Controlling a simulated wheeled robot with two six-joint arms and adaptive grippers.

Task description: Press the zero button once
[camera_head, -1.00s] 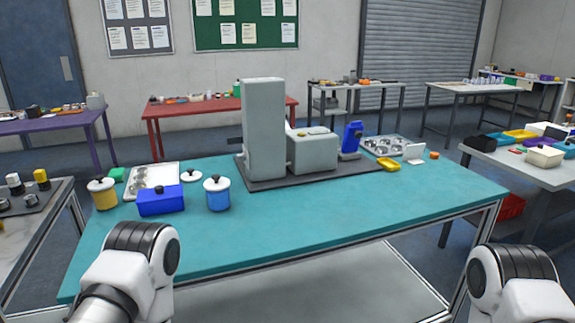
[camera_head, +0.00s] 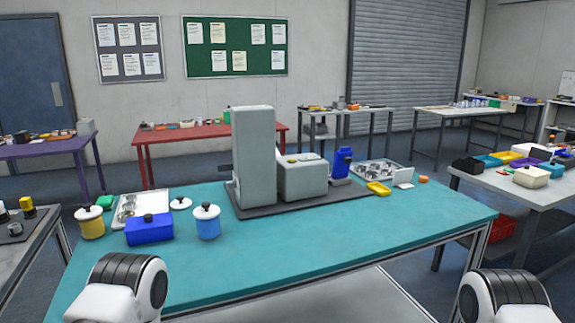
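A grey machine stands on a dark base plate (camera_head: 300,205) on the teal table (camera_head: 330,250). It has a tall grey column (camera_head: 254,155) and a lower grey box (camera_head: 303,178) beside it. Small yellowish and dark marks show on top of the box, too small to tell whether one is the zero button. A blue device (camera_head: 342,162) stands at the plate's right end. Parts of my two arms show at the bottom left and bottom right, in front of the table. Neither gripper is in view.
On the table's left are a yellow lidded jar (camera_head: 90,222), a blue box (camera_head: 149,229), a blue lidded jar (camera_head: 207,221) and a metal tray (camera_head: 130,208). Another metal tray (camera_head: 377,172) and a yellow dish (camera_head: 379,188) lie right. The table's front is clear.

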